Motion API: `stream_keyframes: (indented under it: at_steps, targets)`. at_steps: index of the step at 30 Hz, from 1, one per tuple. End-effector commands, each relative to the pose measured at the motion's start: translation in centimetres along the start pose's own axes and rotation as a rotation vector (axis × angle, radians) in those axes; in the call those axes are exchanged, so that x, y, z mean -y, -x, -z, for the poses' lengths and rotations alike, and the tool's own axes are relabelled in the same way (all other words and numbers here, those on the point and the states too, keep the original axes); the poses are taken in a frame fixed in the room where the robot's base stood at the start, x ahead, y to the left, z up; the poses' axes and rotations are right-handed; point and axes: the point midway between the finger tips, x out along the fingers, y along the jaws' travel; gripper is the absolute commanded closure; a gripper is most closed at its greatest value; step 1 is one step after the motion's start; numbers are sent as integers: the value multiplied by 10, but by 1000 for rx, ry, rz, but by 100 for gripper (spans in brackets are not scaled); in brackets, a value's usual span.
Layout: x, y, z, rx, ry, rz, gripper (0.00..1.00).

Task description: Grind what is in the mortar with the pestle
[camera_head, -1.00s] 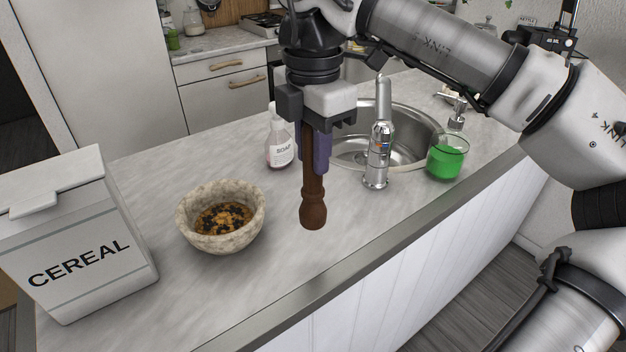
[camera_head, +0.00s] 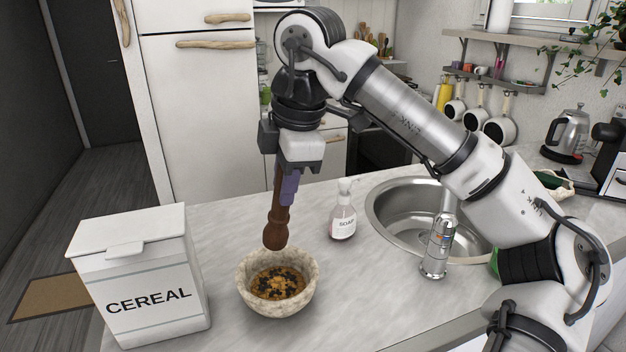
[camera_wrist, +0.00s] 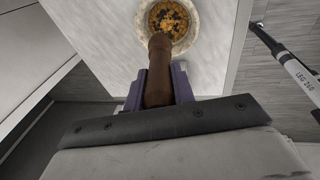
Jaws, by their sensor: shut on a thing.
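The stone mortar (camera_head: 255,298) stands on the grey counter, with orange-brown and black bits (camera_head: 278,283) inside. My gripper (camera_head: 287,190) is shut on the brown wooden pestle (camera_head: 276,232), which hangs down, slightly tilted, with its rounded end low. In the head view the pestle's end is above the mortar's back rim, apart from the contents as far as I can tell. In the wrist view the pestle (camera_wrist: 158,75) runs between the purple fingers (camera_wrist: 158,88) toward the mortar (camera_wrist: 190,38), its tip overlapping the bowl's near edge. The pestle's upper part is hidden by my gripper.
A cereal box (camera_head: 150,290) stands left of the mortar. A soap bottle (camera_head: 342,215) stands behind right, beside the sink (camera_head: 385,205) and its faucet (camera_head: 438,245). A green item (camera_head: 494,262) is mostly hidden by my arm. Counter around the mortar's right is clear.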

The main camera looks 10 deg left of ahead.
Motion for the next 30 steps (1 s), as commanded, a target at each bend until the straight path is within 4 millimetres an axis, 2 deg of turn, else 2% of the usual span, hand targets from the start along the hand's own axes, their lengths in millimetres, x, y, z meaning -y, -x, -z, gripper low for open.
stream_keyframes:
  at_steps: [11,24,30]
  targets:
    - [7,-17,-4,-2,0,-2,100]
    - [23,-48,-13,-2,0,-1,100]
    - [22,-64,-13,0,0,-2,100]
